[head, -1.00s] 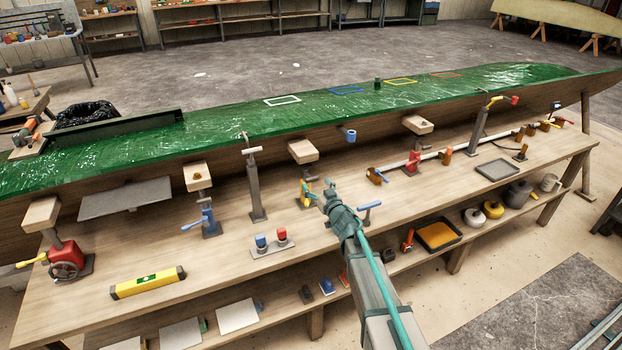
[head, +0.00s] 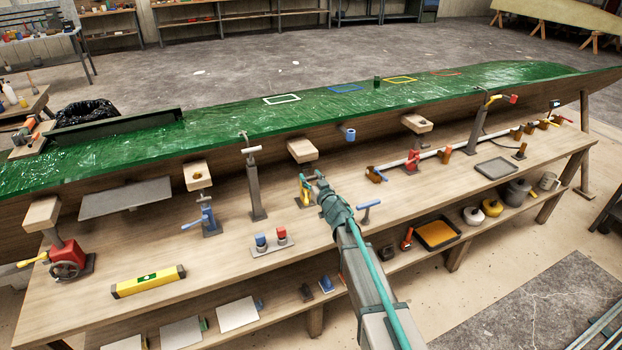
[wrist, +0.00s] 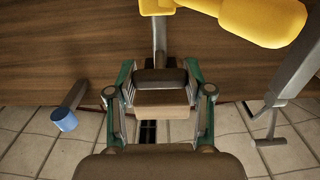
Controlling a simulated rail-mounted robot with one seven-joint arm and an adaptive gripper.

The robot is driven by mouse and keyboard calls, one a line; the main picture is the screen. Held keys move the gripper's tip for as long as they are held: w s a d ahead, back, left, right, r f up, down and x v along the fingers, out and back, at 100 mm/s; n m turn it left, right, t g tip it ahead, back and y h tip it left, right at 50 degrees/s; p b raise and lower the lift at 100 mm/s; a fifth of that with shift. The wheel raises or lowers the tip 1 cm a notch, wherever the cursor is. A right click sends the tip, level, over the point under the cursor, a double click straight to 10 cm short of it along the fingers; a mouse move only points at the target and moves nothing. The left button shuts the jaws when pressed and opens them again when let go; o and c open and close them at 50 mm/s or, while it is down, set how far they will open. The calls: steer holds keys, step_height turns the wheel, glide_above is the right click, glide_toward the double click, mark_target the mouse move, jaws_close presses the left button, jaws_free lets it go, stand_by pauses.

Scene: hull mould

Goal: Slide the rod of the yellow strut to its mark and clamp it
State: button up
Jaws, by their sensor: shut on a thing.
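The yellow strut (head: 303,191) stands on the bench under the hull mould, below a wooden pad (head: 302,150). My gripper (head: 318,178) is just right of it and partly covers it. In the wrist view my gripper (wrist: 160,90) is shut at the end of a grey rod (wrist: 160,36), which runs up to a yellow collar (wrist: 155,6). The exact contact is hidden between the finger pads. A thick yellow lever (wrist: 262,20) sticks out to the right of the collar, clear of the fingers. I cannot make out the rod's mark.
A strut with a blue handle (head: 369,206) stands close to the right of my gripper, and a blue end (wrist: 64,121) shows in the wrist view. A tall grey post (head: 256,188) stands to the left. Red and blue items (head: 282,235) sit near the bench's front edge.

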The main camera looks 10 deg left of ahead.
jaws_close()
step_height(320, 180, up, 3)
steer(key=p, duration=0.4)
steer(key=shift+r, duration=0.3)
steer(key=o, duration=1.2)
jaws_free()
steer(key=shift+s+d, duration=0.1)
steer(key=shift+s, duration=0.05)
steer(key=shift+s+d, duration=0.1)
steer(key=shift+s, duration=0.1)
steer(key=v, duration=1.1)
steer(key=shift+s, duration=0.1)
